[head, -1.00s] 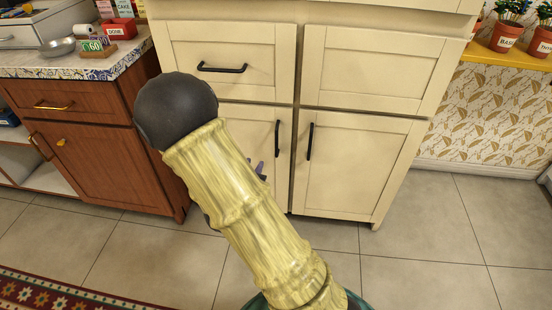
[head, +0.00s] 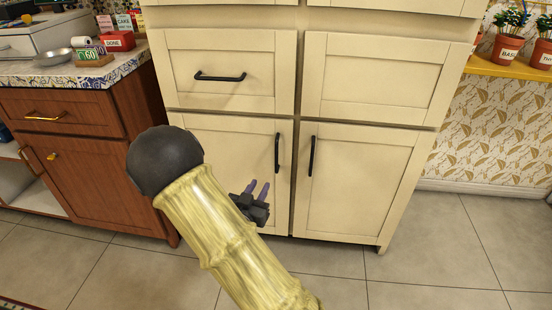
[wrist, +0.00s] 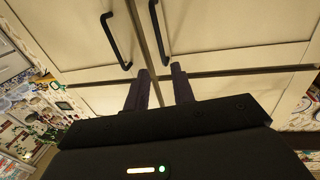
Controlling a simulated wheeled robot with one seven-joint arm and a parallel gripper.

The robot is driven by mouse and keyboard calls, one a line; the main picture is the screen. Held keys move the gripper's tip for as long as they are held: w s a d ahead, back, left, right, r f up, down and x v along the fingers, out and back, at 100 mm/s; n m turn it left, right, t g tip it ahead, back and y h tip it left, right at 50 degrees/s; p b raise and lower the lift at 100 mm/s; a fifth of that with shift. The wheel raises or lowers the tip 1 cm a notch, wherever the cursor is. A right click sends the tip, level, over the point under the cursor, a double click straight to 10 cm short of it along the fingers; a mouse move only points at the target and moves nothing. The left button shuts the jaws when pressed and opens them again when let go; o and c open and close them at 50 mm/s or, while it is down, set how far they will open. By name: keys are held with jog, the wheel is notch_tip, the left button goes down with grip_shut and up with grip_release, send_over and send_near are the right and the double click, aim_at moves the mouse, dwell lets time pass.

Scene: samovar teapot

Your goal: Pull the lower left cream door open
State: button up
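The lower left cream door (head: 215,145) is shut in the head view, with a vertical black bar handle (head: 277,153) near its right edge. My gripper (head: 257,189) is in front of this door's lower part, below and left of the handle. Its two fingers are apart with nothing between them. My arm hides the door's lower left. In the wrist view my gripper (wrist: 161,76) points toward the cabinet front. Two black handles, one on the left (wrist: 116,41) and one on the right (wrist: 158,27), show beyond the fingertips, apart from them; I cannot tell which is which.
The lower right cream door (head: 352,185) is shut beside it, with its own black handle (head: 311,156). A cream drawer with a horizontal handle (head: 220,77) is above. A brown wooden cabinet (head: 95,180) stands on the left. Tiled floor (head: 420,270) is clear in front.

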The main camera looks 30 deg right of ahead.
aim_at(276, 158)
jog(key=b+x, duration=0.2)
jog(key=x, duration=0.5)
jog(key=b+x, duration=0.2)
jog(key=x, duration=0.5)
jog(key=shift+w+d+f+b, duration=0.1)
jog(key=shift+d+f+b, duration=0.1)
jog(key=shift+b, duration=0.15)
jog(key=shift+w+d+r, duration=0.15)
jog(key=shift+w+d, duration=0.15)
jog(key=shift+w, duration=0.05)
jog(key=shift+c, duration=0.3)
grip_shut()
